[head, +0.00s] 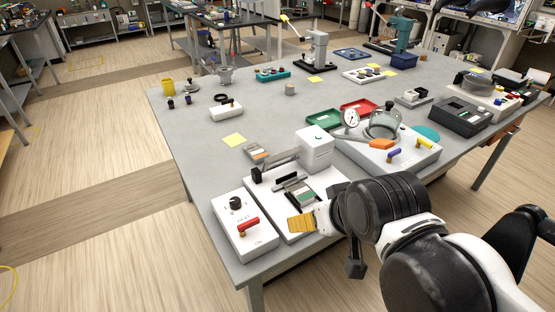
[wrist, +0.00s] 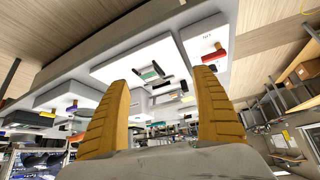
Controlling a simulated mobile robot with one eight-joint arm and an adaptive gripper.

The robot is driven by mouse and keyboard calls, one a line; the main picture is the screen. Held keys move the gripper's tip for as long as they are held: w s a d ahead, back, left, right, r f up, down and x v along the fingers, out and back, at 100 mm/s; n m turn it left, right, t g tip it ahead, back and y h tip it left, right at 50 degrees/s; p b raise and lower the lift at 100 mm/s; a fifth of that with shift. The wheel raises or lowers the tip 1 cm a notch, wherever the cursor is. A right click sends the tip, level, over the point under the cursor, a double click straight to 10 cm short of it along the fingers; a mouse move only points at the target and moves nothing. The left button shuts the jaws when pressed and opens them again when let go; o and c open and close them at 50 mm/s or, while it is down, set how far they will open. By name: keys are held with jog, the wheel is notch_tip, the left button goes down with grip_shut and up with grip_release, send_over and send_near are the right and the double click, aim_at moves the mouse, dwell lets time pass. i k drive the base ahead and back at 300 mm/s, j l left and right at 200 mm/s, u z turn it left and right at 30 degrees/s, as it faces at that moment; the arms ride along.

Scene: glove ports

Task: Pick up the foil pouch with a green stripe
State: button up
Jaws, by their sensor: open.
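The foil pouch with a green stripe (head: 303,194) lies on the white bed of a sealer-like device (head: 270,207) near the table's front edge. It is silvery with dark green across it. In the wrist view a green-striped piece, seemingly this pouch (wrist: 151,74), shows between my fingers. My gripper (head: 301,223) has yellow fingers and is just on the near side of the pouch in the head view, apart from it. In the wrist view my gripper (wrist: 163,78) is open, with nothing held between the fingers.
A white box with a red handle (head: 248,226) stands left of the device. A white block (head: 315,148) with an arm is behind the pouch. Another pouch (head: 257,152) lies farther back. A glass-domed device (head: 383,125) stands to the right. Bare table lies at the left.

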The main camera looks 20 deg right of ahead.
aim_at(299, 192)
jog(key=i+j+z, duration=0.1)
jog(key=j+z, duration=1.2)
jog(key=z, duration=0.15)
jog(key=k+j+z, duration=0.2)
jog(key=j+z, duration=0.3)
jog(key=k+j+z, duration=0.15)
jog(key=j+z, duration=0.15)
jog(key=z, duration=0.2)
jog(key=k+j+z, duration=0.25)
jog(key=z, duration=0.2)
